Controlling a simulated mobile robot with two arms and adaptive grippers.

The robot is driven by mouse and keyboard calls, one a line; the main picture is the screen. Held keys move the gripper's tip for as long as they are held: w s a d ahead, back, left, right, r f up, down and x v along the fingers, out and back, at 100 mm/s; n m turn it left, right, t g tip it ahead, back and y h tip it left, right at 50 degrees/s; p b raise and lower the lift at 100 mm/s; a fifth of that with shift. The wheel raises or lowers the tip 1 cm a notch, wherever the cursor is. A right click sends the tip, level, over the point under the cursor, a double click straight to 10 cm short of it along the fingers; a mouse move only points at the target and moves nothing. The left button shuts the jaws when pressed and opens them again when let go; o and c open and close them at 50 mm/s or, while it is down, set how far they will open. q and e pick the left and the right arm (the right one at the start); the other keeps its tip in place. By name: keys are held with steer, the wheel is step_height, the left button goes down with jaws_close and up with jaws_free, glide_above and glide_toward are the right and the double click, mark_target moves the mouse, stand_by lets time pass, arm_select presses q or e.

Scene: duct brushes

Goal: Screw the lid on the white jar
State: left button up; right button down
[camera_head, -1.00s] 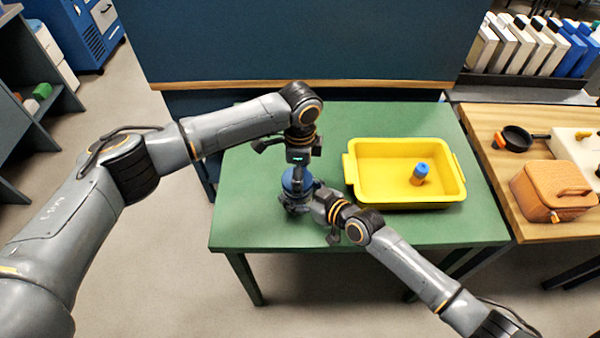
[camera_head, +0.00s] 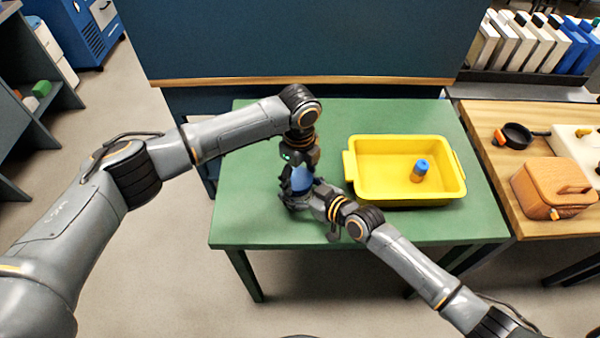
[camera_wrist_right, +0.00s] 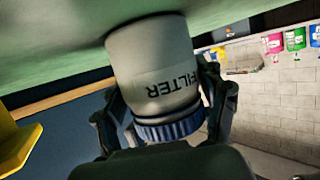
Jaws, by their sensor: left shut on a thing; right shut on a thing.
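The white jar (camera_wrist_right: 150,65) stands on the green table in the right wrist view, which shows it upside down, with "FILTER" on its label. The ribbed blue lid (camera_wrist_right: 168,129) sits on the jar's mouth; it also shows in the head view (camera_head: 301,180). My left gripper (camera_head: 297,172) points down from above and is shut on the lid. My right gripper (camera_head: 298,200) reaches in from the right, low down, and is shut on the jar, with a finger on either side. In the head view the jar's body is mostly hidden by the grippers.
A yellow tray (camera_head: 354,190) stands right of the jar on the green table (camera_head: 250,225), holding an orange bottle with a blue cap (camera_head: 420,171). A wooden table (camera_head: 490,170) at the right carries a black pan (camera_head: 517,136) and an orange-brown box (camera_head: 553,188). The green table's left part is clear.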

arm_select(q)
steer(key=m, duration=0.4)
steer(key=shift+a+m, duration=0.1)
steer(key=shift+m, duration=0.2)
steer(key=m, duration=0.4)
steer(key=shift+a, duration=0.15)
steer(key=m, duration=0.4)
steer(key=shift+a+m, duration=0.1)
steer(key=shift+m, duration=0.3)
steer(key=m, duration=0.5)
steer(key=shift+a+m, duration=0.15)
steer(key=shift+m, duration=0.15)
steer(key=o, duration=0.9)
steer(key=shift+o, duration=0.2)
